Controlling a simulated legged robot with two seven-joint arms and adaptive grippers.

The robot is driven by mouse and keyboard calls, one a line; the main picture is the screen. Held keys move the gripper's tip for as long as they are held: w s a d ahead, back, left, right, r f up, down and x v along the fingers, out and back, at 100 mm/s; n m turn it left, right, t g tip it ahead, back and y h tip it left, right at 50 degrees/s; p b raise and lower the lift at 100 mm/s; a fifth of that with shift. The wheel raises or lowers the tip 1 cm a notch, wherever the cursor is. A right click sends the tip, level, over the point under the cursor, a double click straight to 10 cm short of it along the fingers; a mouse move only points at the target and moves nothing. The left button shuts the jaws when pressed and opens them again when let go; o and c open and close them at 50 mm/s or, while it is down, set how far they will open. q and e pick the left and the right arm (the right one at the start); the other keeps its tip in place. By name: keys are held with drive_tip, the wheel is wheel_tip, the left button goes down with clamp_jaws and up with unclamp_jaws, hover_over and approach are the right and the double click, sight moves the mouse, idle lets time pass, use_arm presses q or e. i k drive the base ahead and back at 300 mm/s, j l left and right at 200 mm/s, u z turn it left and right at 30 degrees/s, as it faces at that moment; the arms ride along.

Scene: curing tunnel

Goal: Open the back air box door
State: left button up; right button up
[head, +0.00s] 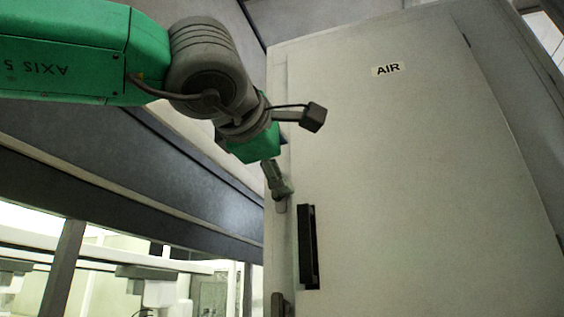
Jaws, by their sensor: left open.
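The back air box door (420,170) is a large pale panel with an "AIR" label, filling the right half of the head view. It appears closed. A black vertical handle (308,247) is near its left edge. My left gripper (277,187) is at the end of the green arm, in front of the door's left edge, above and left of the handle. It is open and holds nothing that I can see. Its fingers are small and partly merged with the grey edge fitting behind them, so I cannot tell whether they touch it. My right gripper is out of view.
A second grey fitting (278,304) is low on the door's left edge. A dark horizontal beam (130,190) runs along the left, with bright windows (130,285) below it. The space in front of the door panel, right of my arm, looks clear.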

sight(415, 195)
drive_tip(key=k+l, duration=0.1)
drive_tip(key=k, duration=0.9)
